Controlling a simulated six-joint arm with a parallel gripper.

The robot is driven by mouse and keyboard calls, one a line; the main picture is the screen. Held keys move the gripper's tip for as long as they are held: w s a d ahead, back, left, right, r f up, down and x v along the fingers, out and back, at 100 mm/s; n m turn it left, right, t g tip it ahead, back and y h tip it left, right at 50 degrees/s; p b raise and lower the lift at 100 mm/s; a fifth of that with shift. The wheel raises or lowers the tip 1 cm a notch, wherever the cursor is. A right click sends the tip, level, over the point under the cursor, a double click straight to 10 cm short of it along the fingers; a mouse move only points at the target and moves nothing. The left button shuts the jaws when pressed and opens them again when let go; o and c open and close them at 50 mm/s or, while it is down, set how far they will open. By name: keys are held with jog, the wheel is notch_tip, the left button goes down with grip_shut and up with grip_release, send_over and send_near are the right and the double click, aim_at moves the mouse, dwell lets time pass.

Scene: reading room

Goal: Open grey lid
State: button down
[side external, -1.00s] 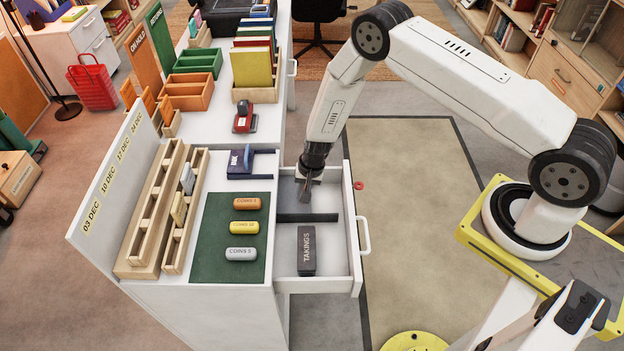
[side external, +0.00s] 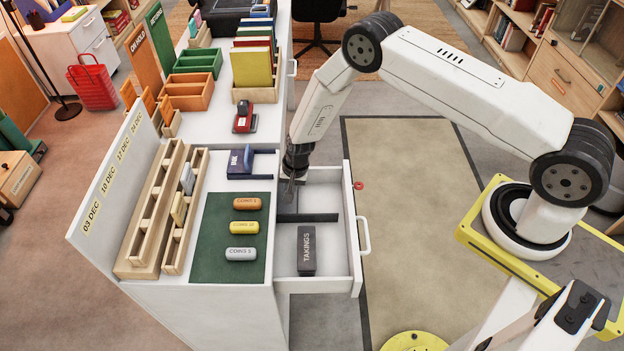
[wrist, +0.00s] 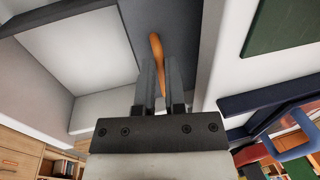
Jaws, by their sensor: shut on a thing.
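The open white drawer (side external: 352,235) extends from the counter. At its rear, against the counter, is a grey lid (wrist: 185,25), seen as a dark grey panel in the wrist view and only partly in the side view. An orange handle (wrist: 156,47) stands on the lid. My gripper (wrist: 160,75) is shut on this handle, with its fingers on either side of it. In the side view my gripper (side external: 288,188) points down at the drawer's counter side. Beside the lid, a white compartment (side external: 319,197) is uncovered and looks empty.
A dark divider (side external: 308,217) crosses the drawer. A dark TAKINGS box (side external: 306,250) lies in the front compartment. A blue INK item (side external: 240,162) and coin rolls (side external: 246,203) on a green mat (side external: 213,265) sit on the counter close by.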

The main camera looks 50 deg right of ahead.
jog(key=c, duration=0.7)
grip_release()
jog(key=shift+r, duration=0.2)
notch_tip(320, 180, up, 7)
jog(key=s+d, duration=0.1)
jog(key=shift+r, duration=0.15)
